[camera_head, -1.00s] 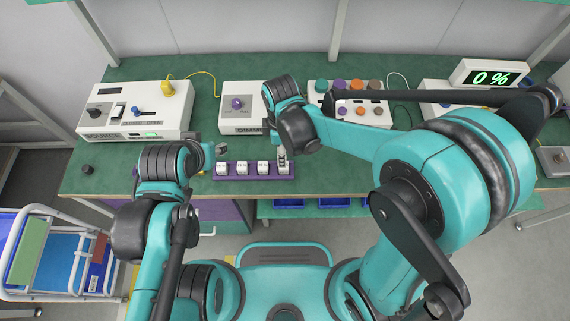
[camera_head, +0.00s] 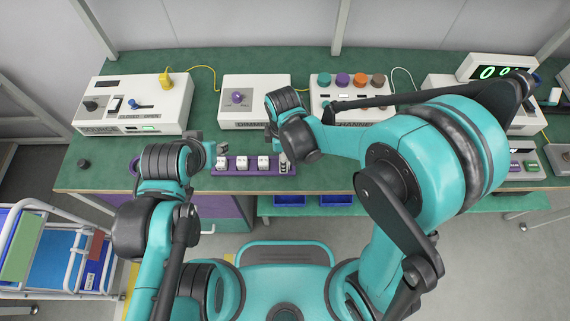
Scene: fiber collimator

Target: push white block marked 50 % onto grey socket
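A purple rack (camera_head: 252,171) near the table's front edge holds small white blocks in a row. Three of them, a left one (camera_head: 222,162), a middle one (camera_head: 242,163) and another (camera_head: 263,163), show clearly. Their markings are too small to read, so I cannot tell which is marked 50 %. At the rack's right end my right gripper (camera_head: 283,158) is over the last place, its fingers small and partly hidden by my wrist. My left gripper (camera_head: 221,149) hangs just above and left of the rack, apart from the blocks. I cannot make out the grey socket.
A white box with a purple knob (camera_head: 238,97) stands behind the rack. Another box with several coloured knobs (camera_head: 342,81) is partly behind my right arm. A source box (camera_head: 135,108) stands left. A digital display (camera_head: 497,71) is partly covered.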

